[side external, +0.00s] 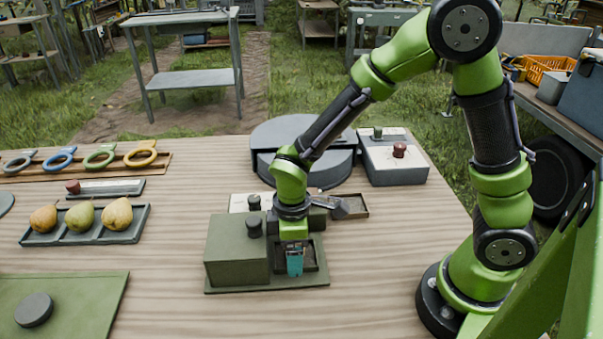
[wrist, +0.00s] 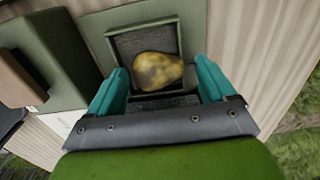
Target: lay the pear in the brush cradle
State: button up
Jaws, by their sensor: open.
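A yellow pear with brown patches (wrist: 159,71) lies on its side in a square, dark-lined recess with a raised rim, which looks like the brush cradle (wrist: 112,50). My gripper (wrist: 163,75) is open, with its teal fingers on either side of the pear; no contact with it shows. In the side external view, my gripper (side external: 295,264) points down at the recessed part of the green station (side external: 236,250). The pear there is hidden behind the fingers.
A tray (side external: 133,234) at the left holds three other pears (side external: 80,217). A round grey drum (side external: 290,135) and a grey box (side external: 394,165) stand behind. The table front right is clear.

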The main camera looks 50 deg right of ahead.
notch_tip(320, 180, up, 11)
jog(key=s+d+r+m+t+y, duration=0.2)
jog(key=s+d+r+m+t, duration=0.5)
jog(key=r+m, duration=0.3)
jog(key=s+d+m, duration=0.1)
jog(key=m, duration=0.2)
jog(key=shift+d+r, duration=0.35)
jog(key=shift+d, duration=0.05)
dwell(0.3)
